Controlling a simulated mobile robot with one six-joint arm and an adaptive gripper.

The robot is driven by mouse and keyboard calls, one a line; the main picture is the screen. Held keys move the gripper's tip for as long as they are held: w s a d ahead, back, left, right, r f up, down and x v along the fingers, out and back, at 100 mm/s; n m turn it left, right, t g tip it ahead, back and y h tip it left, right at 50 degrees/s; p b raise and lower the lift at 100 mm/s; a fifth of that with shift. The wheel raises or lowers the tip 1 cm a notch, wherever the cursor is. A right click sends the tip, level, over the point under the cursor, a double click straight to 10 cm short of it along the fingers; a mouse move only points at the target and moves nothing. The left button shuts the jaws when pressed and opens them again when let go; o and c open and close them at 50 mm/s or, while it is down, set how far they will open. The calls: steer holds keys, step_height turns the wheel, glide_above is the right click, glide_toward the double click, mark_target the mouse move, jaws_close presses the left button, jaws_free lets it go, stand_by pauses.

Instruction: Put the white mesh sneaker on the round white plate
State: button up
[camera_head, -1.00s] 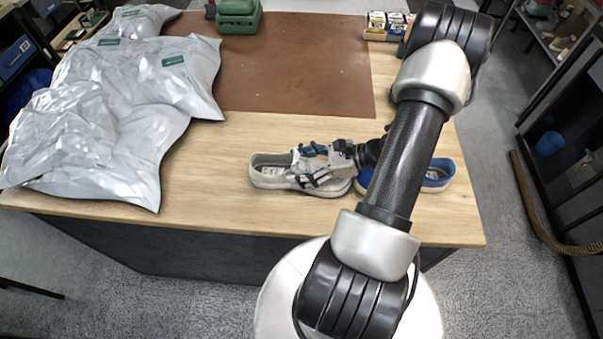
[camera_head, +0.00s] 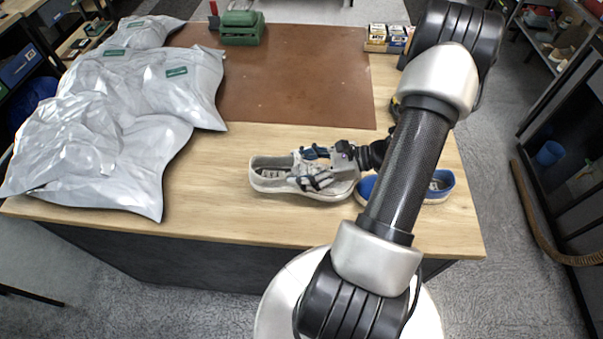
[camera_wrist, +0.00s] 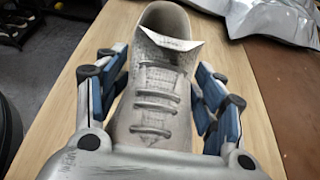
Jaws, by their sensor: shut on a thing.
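The white mesh sneaker (camera_head: 268,178), light grey-white with laces, is near the front edge of the wooden table, toe to the right. My gripper (camera_head: 312,176) is shut on its laced middle, with the arm coming in from the right. In the wrist view, my gripper's blue-padded fingers (camera_wrist: 158,92) lie on both sides of the sneaker (camera_wrist: 152,118), whose tongue and opening point away. Whether its sole touches the table is hard to tell. I see no round white plate on the table.
A blue sneaker (camera_head: 438,187) stands just right, partly behind my arm. Crumpled grey bags (camera_head: 95,150) cover the table's left side. A brown mat (camera_head: 300,75), a green tool (camera_head: 240,27) and small boxes (camera_head: 386,37) are at the back. Bare wood (camera_head: 215,190) is free left of the sneaker.

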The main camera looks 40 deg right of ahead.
step_height(320, 180, up, 16)
steer(key=p, duration=0.3)
steer(key=shift+p, duration=0.4)
